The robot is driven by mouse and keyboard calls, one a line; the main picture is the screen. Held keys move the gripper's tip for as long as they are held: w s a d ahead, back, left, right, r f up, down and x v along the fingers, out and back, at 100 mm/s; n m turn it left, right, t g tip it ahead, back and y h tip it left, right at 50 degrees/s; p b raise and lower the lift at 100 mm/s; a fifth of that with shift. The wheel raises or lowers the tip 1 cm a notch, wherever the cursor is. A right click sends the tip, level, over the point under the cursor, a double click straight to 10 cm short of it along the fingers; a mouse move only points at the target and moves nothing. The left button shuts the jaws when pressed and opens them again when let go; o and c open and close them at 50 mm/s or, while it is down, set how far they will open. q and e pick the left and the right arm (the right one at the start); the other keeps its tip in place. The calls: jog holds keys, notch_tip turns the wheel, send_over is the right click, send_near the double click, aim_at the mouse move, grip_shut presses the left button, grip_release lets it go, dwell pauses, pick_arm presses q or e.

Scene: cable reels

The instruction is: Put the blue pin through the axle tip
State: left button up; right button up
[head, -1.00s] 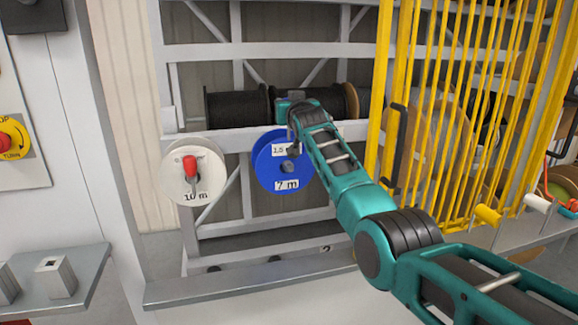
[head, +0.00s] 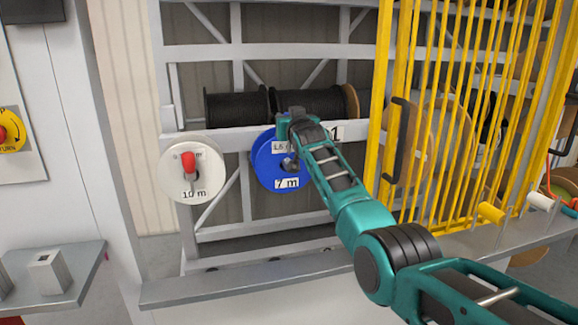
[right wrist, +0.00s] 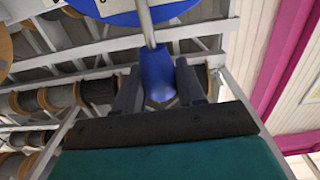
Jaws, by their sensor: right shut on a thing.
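The blue reel (head: 267,172), labelled 7 m, hangs on the rack with a grey axle tip (head: 290,164) at its middle. My right gripper (right wrist: 158,91) is in front of the reel's upper part, close above the axle tip in the head view. It is shut on the blue pin (right wrist: 156,68), with the blue handle between its two dark fingers. The pin's metal shaft points away from the fingers and crosses the blue reel's face in the right wrist view. The pin cannot be made out in the head view. I cannot tell whether the shaft meets the axle. My left gripper is out of view.
A white reel (head: 175,186) labelled 10 m, with a red-handled piece (head: 188,163) at its middle, hangs left of the blue reel. Black reels (head: 236,107) lie behind on the rack. Yellow bars (head: 455,110) stand to the right. A grey shelf (head: 75,275) is at lower left.

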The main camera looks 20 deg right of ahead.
jog(key=shift+f, duration=0.45)
jog(key=shift+f+b, duration=1.2)
jog(key=shift+f, duration=0.4)
jog(key=shift+f, duration=0.15)
